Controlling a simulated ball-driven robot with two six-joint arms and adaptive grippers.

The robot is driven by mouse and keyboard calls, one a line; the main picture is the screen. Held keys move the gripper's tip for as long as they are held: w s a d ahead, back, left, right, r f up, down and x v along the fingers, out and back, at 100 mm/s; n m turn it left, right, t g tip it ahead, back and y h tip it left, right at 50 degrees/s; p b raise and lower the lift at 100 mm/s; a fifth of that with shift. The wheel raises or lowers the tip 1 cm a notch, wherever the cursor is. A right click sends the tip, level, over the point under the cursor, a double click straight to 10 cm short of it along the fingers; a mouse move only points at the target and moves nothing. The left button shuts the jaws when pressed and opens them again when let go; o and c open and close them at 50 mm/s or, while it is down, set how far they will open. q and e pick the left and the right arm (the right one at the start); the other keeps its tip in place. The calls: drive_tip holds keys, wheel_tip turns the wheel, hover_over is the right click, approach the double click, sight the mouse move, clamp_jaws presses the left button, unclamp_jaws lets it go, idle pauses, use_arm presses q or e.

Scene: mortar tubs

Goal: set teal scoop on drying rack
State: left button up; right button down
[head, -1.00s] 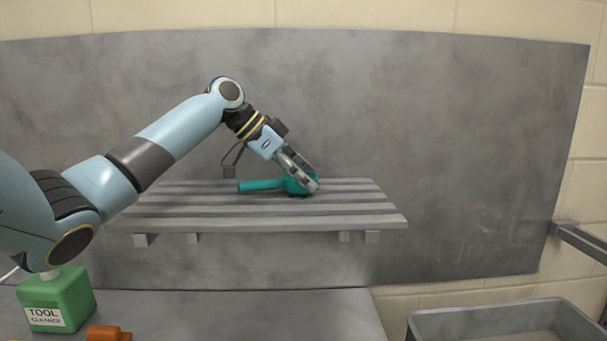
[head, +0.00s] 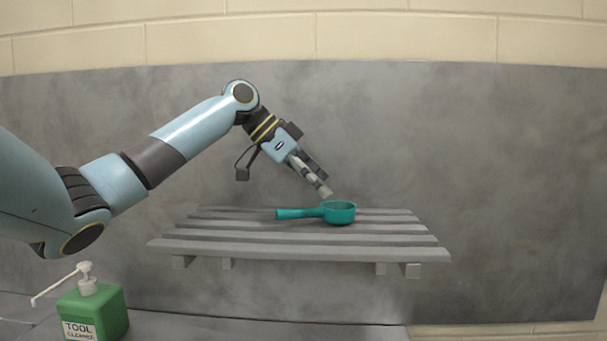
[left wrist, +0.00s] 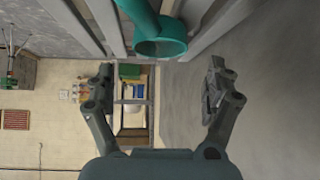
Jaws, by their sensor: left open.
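The teal scoop (head: 338,213) rests on the slats of the grey drying rack (head: 300,253), its handle toward the left and its cup toward the right. My left gripper (head: 328,192) is just above the cup, open and apart from the scoop. In the left wrist view the scoop (left wrist: 160,38) shows at the top, beyond the open fingers of my left gripper (left wrist: 163,85), with nothing between them. The rack's slats (left wrist: 207,27) also show there. My right gripper is not in view.
A green tool cleaner bottle (head: 95,312) with a white pump stands at the lower left, under my left arm. A grey wall panel (head: 480,150) rises behind the rack. The rack is clear on both sides of the scoop.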

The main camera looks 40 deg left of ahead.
use_arm(q)
drive_tip(key=b+v, duration=0.1)
drive_tip(key=v, duration=0.4)
drive_tip(key=shift+s+a+r, duration=0.1)
drive_tip(key=shift+s+r, duration=0.05)
idle(0.3)
